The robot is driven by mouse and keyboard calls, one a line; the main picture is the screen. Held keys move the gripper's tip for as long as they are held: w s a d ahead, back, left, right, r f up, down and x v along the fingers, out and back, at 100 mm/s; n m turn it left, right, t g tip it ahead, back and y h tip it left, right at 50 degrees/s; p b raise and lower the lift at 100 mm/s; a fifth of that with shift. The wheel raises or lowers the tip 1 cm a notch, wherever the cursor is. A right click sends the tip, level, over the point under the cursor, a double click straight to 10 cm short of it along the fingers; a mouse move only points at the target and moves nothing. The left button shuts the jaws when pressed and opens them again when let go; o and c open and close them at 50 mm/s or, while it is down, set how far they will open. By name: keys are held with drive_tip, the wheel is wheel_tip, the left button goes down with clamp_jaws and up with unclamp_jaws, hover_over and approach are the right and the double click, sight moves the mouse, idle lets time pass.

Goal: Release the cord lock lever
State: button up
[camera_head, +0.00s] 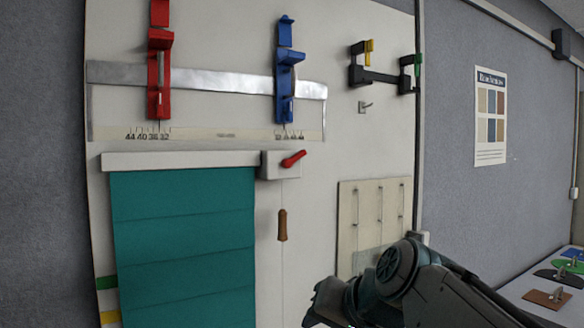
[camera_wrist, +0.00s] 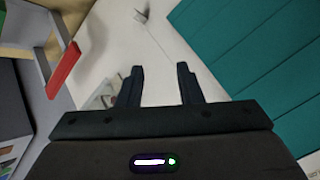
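The red cord lock lever (camera_head: 293,158) sits tilted, its free end up to the right, on a white lock box (camera_head: 270,171) at the right end of the blind's headrail (camera_head: 180,160). A thin cord hangs below the box with a brown wooden pull (camera_head: 282,225) on it. The teal blind (camera_head: 185,245) hangs lowered; it also shows in the wrist view (camera_wrist: 255,45). My gripper (camera_wrist: 160,88) has its two fingers apart with nothing between them. In the head view it is low, right of and below the pull, apart from the lever.
Red (camera_head: 160,75) and blue (camera_head: 285,75) clamps sit on a metal bar above the blind. A black clamp (camera_head: 380,76) and a small hook (camera_head: 364,107) are to the right. A pegged panel (camera_head: 370,215) is behind my arm. A table (camera_head: 520,285) stands at lower right.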

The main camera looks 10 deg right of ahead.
drive_tip(key=w+d+r+m+t+y+b, duration=0.15)
drive_tip(key=w+r+t, duration=0.25)
drive_tip(key=r, duration=0.8)
drive_tip(key=m+t+b, duration=0.1)
drive_tip(key=m+t, duration=0.1)
drive_tip(key=t, duration=0.2)
approach(301, 155)
drive_tip(key=shift+y, duration=0.45)
drive_tip(key=p+x, duration=0.1)
drive_tip(key=x, duration=0.1)
drive_tip(key=p+x, duration=0.1)
drive_tip(key=x, duration=0.2)
drive_tip(key=p+x, duration=0.1)
drive_tip(key=x, duration=0.2)
drive_tip(key=shift+w+d+f+p, duration=0.1)
drive_tip(key=shift+d+p, duration=0.15)
drive_tip(key=shift+p, duration=0.1)
